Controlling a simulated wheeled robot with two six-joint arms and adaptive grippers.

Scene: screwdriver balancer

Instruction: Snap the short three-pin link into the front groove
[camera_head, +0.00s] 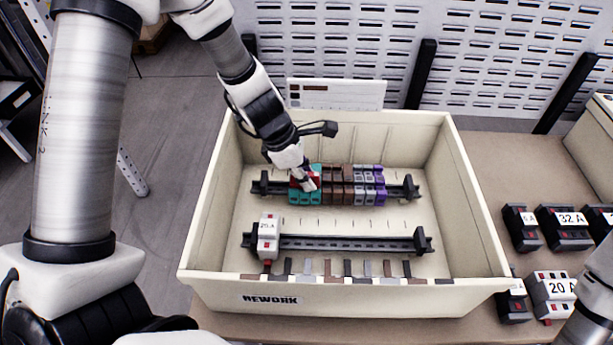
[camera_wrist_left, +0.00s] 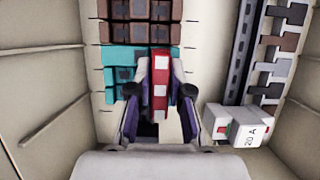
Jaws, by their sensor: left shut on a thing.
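The short link (camera_wrist_left: 160,88) is a small red piece; in the left wrist view it stands between my left fingertips. My left gripper (camera_head: 304,184) is shut on it, over the left end of the terminal row on the far rail. The link shows in the head view only as a bit of red beside the fingers. The teal terminal blocks (camera_head: 305,198) are under and around the fingertips, and also show in the left wrist view (camera_wrist_left: 122,75). The grooves are too small or covered to tell, and so is whether the link touches the blocks. My right gripper is out of view.
The cream crate (camera_head: 205,245) has high walls around both rails. Brown blocks (camera_head: 338,190), then grey and purple ones (camera_head: 372,188), stand right of the teal. The near rail (camera_head: 340,243) carries a white breaker (camera_head: 267,238). Several breakers (camera_head: 565,222) stand on the bench outside.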

